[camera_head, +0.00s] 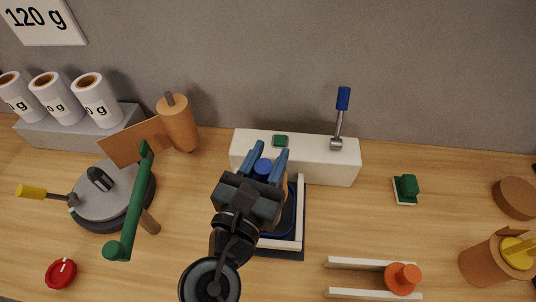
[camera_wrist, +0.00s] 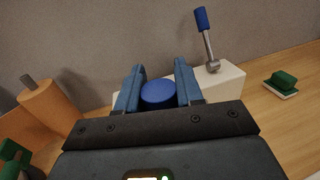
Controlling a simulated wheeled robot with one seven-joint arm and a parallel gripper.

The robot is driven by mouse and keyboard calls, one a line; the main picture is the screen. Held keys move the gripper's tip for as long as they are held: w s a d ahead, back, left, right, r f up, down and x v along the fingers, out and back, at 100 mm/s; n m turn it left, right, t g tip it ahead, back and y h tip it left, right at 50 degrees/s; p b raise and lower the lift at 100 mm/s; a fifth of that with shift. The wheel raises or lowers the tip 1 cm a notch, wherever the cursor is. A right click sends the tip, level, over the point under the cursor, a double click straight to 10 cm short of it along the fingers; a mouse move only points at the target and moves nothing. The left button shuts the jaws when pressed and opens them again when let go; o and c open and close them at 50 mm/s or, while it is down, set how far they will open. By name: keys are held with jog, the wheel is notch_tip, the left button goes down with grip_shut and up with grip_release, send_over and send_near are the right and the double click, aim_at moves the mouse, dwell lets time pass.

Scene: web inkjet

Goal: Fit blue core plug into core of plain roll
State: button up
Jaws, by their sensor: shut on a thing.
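The blue core plug (camera_head: 263,168) sits between the blue fingers of my gripper (camera_head: 269,155), in front of the white block. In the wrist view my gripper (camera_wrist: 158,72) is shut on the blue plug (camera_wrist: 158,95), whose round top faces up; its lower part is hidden. An unlabelled brown roll (camera_head: 178,125) stands at back left around a grey spindle, with a brown sheet running from it. Another brown roll (camera_head: 483,264) is at the right edge, with a yellow piece at its end. I cannot tell which is the plain roll.
White labelled rolls (camera_head: 96,98) stand on a grey block at left. A round grey plate (camera_head: 105,200) with a green lever (camera_head: 133,205) is left of my arm. A white block (camera_head: 325,158) with a blue-handled lever stands behind my gripper. An orange knob (camera_head: 403,277) is at front right.

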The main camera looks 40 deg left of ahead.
jog(key=shift+f+b, duration=0.7)
jog(key=shift+f, duration=0.55)
jog(key=shift+r+p, duration=0.25)
jog(key=shift+p, duration=0.1)
jog(key=shift+r+p, duration=1.5)
jog(key=shift+r, duration=0.1)
jog(key=shift+f+b, duration=1.1)
jog(key=shift+f, duration=0.7)
dwell(0.7)
jog(key=o, duration=1.1)
jog(key=shift+f, duration=0.1)
jog(key=shift+s, duration=0.1)
